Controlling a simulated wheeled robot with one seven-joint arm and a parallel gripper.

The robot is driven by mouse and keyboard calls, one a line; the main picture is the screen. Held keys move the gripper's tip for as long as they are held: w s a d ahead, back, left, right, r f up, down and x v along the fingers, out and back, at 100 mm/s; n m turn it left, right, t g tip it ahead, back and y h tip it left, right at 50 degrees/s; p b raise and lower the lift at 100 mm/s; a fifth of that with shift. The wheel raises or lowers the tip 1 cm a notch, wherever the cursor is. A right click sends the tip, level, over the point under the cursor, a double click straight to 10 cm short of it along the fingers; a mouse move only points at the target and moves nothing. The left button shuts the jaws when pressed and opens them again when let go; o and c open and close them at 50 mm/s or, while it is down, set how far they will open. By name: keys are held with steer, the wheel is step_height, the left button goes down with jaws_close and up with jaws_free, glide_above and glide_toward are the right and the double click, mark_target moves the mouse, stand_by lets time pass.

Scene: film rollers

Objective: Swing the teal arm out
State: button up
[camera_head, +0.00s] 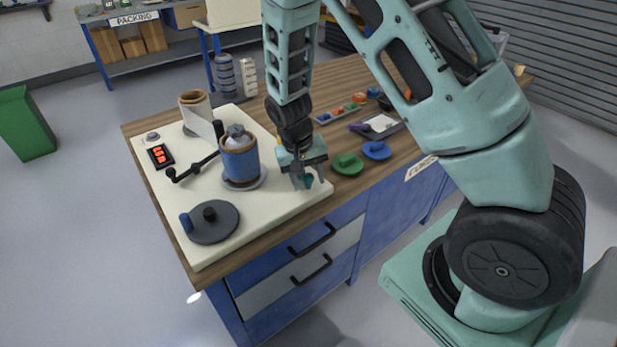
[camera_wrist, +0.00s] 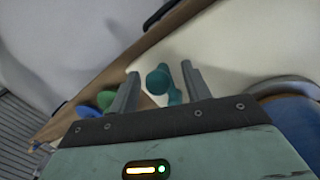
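The teal arm (camera_wrist: 158,80) shows in the wrist view as a short piece with a round knob at its end, at the edge of the cream board. My gripper (camera_wrist: 160,84) is open, with one finger on each side of the teal piece and visible gaps to the knob. In the head view my gripper (camera_head: 307,182) points down over the right corner of the cream board (camera_head: 262,220). A little teal (camera_head: 308,182) shows between its fingers there; the rest is hidden.
On the board stand a blue roll (camera_head: 240,160), a black crank (camera_head: 195,167), a dark disc (camera_head: 214,222) with a blue knob, a brown roll (camera_head: 195,105) and a red display (camera_head: 160,155). Green (camera_head: 347,164) and blue (camera_head: 377,150) discs lie right of my gripper.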

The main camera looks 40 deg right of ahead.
steer(key=w+a+r, duration=0.1)
steer(key=a+r, duration=0.2)
steer(key=r, duration=1.4)
steer(key=shift+w+b, duration=0.15)
steer(key=shift+b, duration=0.2)
steer(key=s+a+r+n+y, duration=0.15)
steer(key=s+a+n, duration=0.45)
steer(key=s+a, duration=0.65)
steer(key=s+a+n, duration=0.2)
steer(key=s+n, duration=0.1)
steer(key=s, duration=0.3)
steer(key=s+a+f+n+y, duration=0.1)
steer(key=s+a+n, duration=0.2)
steer(key=s, duration=0.3)
steer(key=shift+s+a+t, duration=0.15)
steer(key=shift+s+t, duration=0.15)
steer(key=shift+t, duration=0.1)
